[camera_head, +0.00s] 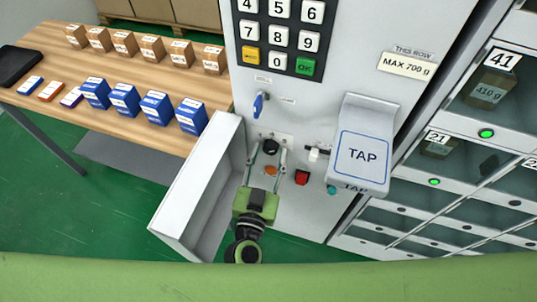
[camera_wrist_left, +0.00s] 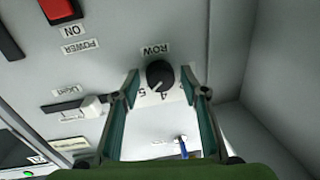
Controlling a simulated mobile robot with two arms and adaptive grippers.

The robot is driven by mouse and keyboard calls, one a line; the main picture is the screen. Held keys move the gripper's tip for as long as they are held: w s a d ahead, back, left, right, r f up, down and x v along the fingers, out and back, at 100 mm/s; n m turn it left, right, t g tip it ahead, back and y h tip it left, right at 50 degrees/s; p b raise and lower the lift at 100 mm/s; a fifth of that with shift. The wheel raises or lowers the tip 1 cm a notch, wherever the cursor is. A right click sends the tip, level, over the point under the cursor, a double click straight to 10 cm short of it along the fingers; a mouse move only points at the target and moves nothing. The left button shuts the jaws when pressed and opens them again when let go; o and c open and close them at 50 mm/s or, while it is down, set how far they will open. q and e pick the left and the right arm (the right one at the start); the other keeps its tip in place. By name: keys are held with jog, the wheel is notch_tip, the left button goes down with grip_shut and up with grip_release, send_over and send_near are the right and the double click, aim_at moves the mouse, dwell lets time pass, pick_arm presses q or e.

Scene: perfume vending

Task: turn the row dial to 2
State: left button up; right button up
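The black row dial (camera_head: 271,146) is on the grey machine front, below the keypad. In the left wrist view the dial (camera_wrist_left: 160,74) sits by its upside-down ROW label (camera_wrist_left: 157,48). Digits 4 and 5 show on its plate; the other digits are partly hidden or unclear. A pale mark on the knob faces the 4 and 5 side, but I cannot tell the exact setting. My left gripper (camera_head: 270,149) is open, its fingertips on either side of the dial. In the left wrist view the fingers (camera_wrist_left: 160,80) have small gaps to the knob. My right gripper is not in view.
A white bin wall (camera_head: 200,185) stands just left of the gripper. The TAP pad (camera_head: 361,153) juts out at right.

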pick_arm(q)
jog(key=c, duration=0.7)
